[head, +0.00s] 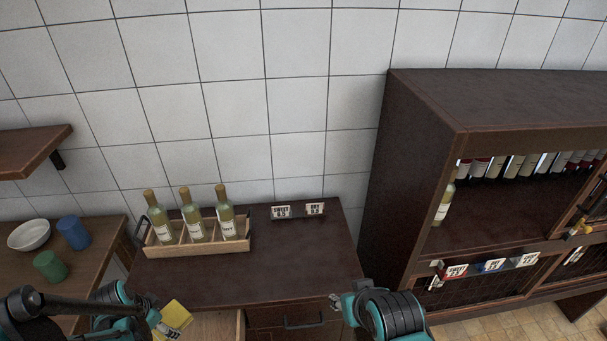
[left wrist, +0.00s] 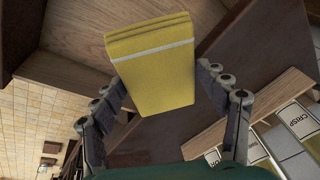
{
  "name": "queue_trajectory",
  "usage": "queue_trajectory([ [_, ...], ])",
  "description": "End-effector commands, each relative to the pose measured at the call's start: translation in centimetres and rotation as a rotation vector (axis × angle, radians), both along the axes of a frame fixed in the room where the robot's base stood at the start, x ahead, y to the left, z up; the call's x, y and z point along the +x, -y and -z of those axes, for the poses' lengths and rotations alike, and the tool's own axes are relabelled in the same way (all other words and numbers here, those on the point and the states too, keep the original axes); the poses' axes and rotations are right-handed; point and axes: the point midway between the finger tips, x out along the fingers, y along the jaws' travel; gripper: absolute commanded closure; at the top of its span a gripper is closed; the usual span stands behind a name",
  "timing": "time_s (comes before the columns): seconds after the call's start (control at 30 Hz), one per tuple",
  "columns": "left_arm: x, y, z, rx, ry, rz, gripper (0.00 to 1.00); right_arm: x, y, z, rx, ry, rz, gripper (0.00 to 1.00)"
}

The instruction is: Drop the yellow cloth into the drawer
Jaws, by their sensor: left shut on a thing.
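The yellow cloth (head: 178,314) is folded, with a pale band around it in the left wrist view (left wrist: 150,75). My left gripper (left wrist: 165,90) is shut on it, one finger on each side. In the head view the left gripper (head: 158,322) and cloth are at the lower edge, over the left part of an open drawer (head: 222,326) with a light wood inside. The cloth's height above the drawer floor is hard to judge. The drawer's front is cut off by the frame. My right gripper (head: 336,302) is small beside its teal arm, and its jaws are unclear.
A wooden crate (head: 200,248) with three bottles stands on the dark cabinet top (head: 290,260), behind the drawer. Two label cards (head: 298,210) stand there too. A bottle shelf (head: 420,130) rises at right. A bowl (head: 29,235) and two cups (head: 73,232) are at left.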

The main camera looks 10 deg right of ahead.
Motion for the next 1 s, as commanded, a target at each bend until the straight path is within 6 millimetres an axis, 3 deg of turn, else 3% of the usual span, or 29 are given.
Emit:
queue_trajectory([
  [0.1,0.0,0.0,1.3,0.0,0.0,0.0,0.49,0.0,0.0,1.0,0.0,0.0,0.0,0.6],
  [0.4,0.0,0.0,1.3,0.0,0.0,-0.001,0.49,0.0,0.0,0.9,0.0,0.0,0.0,0.6],
  [0.43,0.0,0.0,1.3,0.0,0.0,-0.001,0.19,0.0,0.0,0.9,0.0,0.0,0.0,0.6],
  [0.5,0.0,0.0,1.3,0.0,0.0,-0.001,0.02,0.0,0.0,0.9,0.0,0.0,0.0,0.6],
  [0.87,0.0,0.0,1.2,0.0,0.0,-0.001,0.02,0.0,0.0,1.0,0.0,0.0,0.0,0.6],
  [1.0,-0.3,-0.1,0.2,0.0,0.0,-0.001,0.02,0.0,0.0,1.0,0.0,0.0,0.0,0.6],
])
